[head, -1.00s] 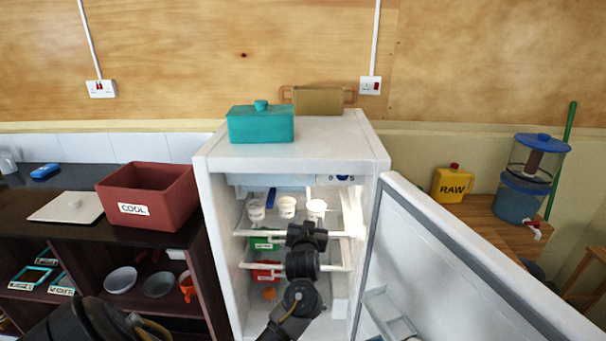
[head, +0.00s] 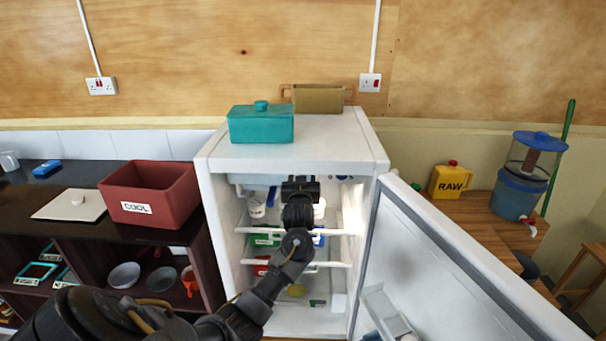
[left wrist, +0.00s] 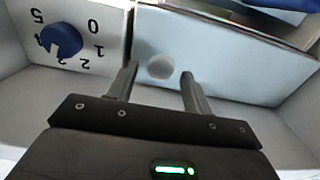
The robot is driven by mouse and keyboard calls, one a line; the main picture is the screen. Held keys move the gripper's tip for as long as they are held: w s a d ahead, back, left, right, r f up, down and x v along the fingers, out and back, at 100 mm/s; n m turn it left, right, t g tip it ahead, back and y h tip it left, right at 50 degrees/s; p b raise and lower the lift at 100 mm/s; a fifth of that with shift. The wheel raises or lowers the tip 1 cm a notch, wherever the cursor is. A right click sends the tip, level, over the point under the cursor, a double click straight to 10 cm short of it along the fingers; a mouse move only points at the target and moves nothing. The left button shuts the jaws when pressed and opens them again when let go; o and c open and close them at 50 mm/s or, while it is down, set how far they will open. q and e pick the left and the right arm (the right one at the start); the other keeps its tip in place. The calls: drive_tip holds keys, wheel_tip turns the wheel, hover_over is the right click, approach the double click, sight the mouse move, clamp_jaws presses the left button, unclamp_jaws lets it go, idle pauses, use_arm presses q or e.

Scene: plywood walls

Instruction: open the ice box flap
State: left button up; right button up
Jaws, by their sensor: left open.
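The white fridge (head: 290,155) stands with its door (head: 430,270) swung open to the right. The pale ice box flap (head: 250,181) is at the top inside, mostly hidden behind my left gripper (head: 300,183). In the left wrist view, which looks upside down, the pale blue flap (left wrist: 225,58) lies flat and looks closed, with a round grey knob (left wrist: 160,67) on it. My left gripper (left wrist: 157,84) is open, its two fingers either side of the knob in the picture; I cannot tell whether they touch it. My right gripper is not in view.
A blue numbered dial (left wrist: 61,40) sits beside the flap. White tubs (head: 257,208) stand on the shelf below, with shelf rails (head: 262,230) under them. A teal lidded box (head: 261,124) is on the fridge top. A red COOL crate (head: 150,195) stands on the left counter.

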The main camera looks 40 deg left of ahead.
use_arm(q)
drive_tip(key=shift+x, duration=0.9)
clamp_jaws()
drive_tip(key=shift+d, duration=0.1)
